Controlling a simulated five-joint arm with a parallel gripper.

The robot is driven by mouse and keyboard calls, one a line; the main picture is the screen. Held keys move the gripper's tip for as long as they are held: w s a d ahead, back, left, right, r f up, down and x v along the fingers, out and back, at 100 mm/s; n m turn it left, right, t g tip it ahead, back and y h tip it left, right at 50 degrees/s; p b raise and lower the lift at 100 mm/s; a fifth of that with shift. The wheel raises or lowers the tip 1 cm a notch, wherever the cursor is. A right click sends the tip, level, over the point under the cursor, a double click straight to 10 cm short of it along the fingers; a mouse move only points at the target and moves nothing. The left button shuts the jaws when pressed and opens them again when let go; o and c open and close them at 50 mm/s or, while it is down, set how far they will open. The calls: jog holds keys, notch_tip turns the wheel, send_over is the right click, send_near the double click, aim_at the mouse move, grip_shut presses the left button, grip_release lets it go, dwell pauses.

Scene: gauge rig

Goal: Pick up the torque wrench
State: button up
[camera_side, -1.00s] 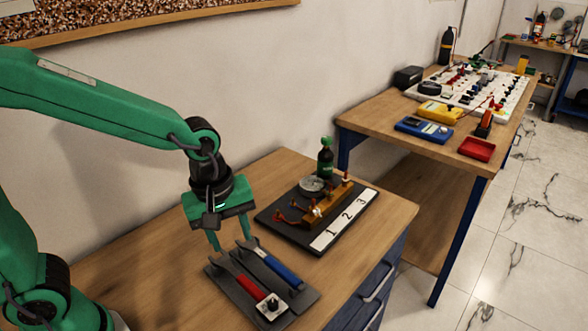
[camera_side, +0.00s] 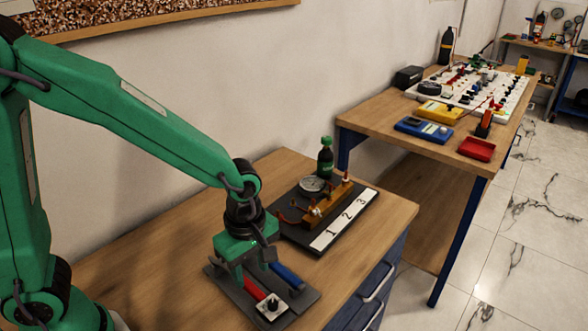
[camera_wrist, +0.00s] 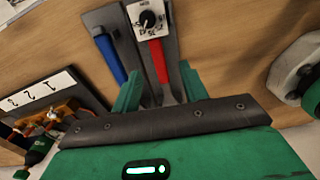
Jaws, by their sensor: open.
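Two long tools with grey metal shafts lie side by side on a dark tray (camera_side: 305,297). One has a red handle (camera_side: 253,289), the other a blue handle (camera_side: 287,275). A white square with a black dial knob (camera_side: 271,308) sits at the red handle's end. I cannot tell for sure which tool is the torque wrench. My gripper (camera_side: 243,275) is open, low over the shaft ends, which it hides in the side view. In the wrist view my gripper (camera_wrist: 160,80) has the red tool's shaft (camera_wrist: 166,95) between its fingers; the blue handle (camera_wrist: 110,58) is left of them.
A black board with a gauge (camera_side: 313,184), brass fitting and numbered white strip (camera_side: 345,220) lies just behind my gripper. The bench (camera_side: 165,250) is bare to the left. A second bench (camera_side: 390,118) stands farther right.

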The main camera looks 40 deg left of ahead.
aim_at(255, 290)
jog(key=shift+f, duration=0.35)
jog(key=shift+w+d+f, duration=0.1)
jog(key=shift+w+f, duration=0.05)
jog(key=shift+f, duration=2.45)
grip_shut()
